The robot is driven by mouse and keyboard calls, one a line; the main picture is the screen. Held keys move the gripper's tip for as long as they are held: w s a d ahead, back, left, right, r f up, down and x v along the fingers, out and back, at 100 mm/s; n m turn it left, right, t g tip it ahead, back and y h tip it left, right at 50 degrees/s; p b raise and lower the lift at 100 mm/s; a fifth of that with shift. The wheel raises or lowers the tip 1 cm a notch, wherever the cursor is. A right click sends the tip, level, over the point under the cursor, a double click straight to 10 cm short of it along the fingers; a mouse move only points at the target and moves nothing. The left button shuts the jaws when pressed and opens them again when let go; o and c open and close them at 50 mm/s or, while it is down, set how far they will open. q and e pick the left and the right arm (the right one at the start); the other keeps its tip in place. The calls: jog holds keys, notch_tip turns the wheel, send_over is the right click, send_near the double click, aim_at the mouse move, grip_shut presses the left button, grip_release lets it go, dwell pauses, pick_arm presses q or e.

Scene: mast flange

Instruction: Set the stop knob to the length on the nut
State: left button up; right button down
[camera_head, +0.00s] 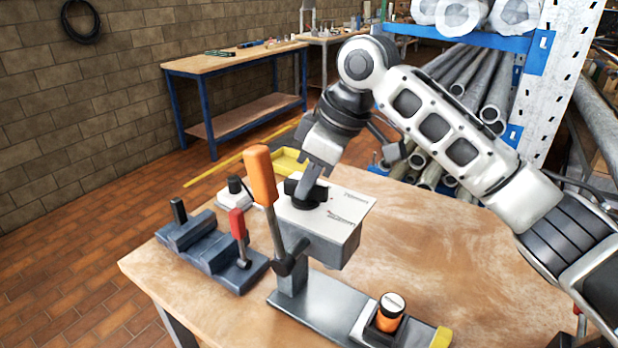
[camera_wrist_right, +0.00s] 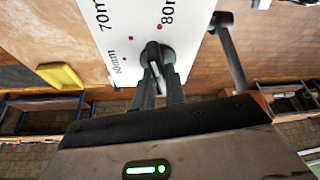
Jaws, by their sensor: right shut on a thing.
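The black stop knob (camera_head: 305,196) sits on the white top plate of a grey box (camera_head: 335,225). My right gripper (camera_head: 310,184) reaches down onto the knob and is shut on it. In the right wrist view the gripper fingers (camera_wrist_right: 160,88) close around the knob (camera_wrist_right: 153,52). The plate (camera_wrist_right: 140,22) there carries red dots and cut-off length marks, "70m" and "80m", plus a smaller mark I cannot read fully. An orange part with a silver cap (camera_head: 391,303), possibly the nut, stands in a dark holder; any length on it is too small to read. My left gripper is not in view.
An orange-handled lever (camera_head: 260,176) rises in front of the box. A dark fixture with a red handle (camera_head: 238,225) stands at left. A yellow tray (camera_head: 290,160) lies behind. The wooden table (camera_head: 440,240) is clear at right.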

jog(key=n+g, duration=0.1)
jog(key=n, duration=0.2)
jog(key=n+g, duration=0.1)
jog(key=n, duration=0.3)
jog(key=shift+w+r+g, duration=0.1)
jog(key=shift+w+g, duration=0.1)
jog(key=shift+g, duration=0.2)
jog(key=n, duration=0.2)
jog(key=n+g, duration=0.1)
jog(key=n, duration=0.1)
jog(key=shift+w+a+n+g+h, duration=0.1)
jog(key=shift+n+g+h, duration=0.2)
jog(key=shift+n, duration=0.1)
jog(key=shift+w+n+g+h, duration=0.1)
jog(key=shift+n+g+h, duration=0.3)
jog(key=shift+n, duration=1.1)
jog(key=c, duration=1.4)
grip_release()
jog(key=shift+c, duration=0.2)
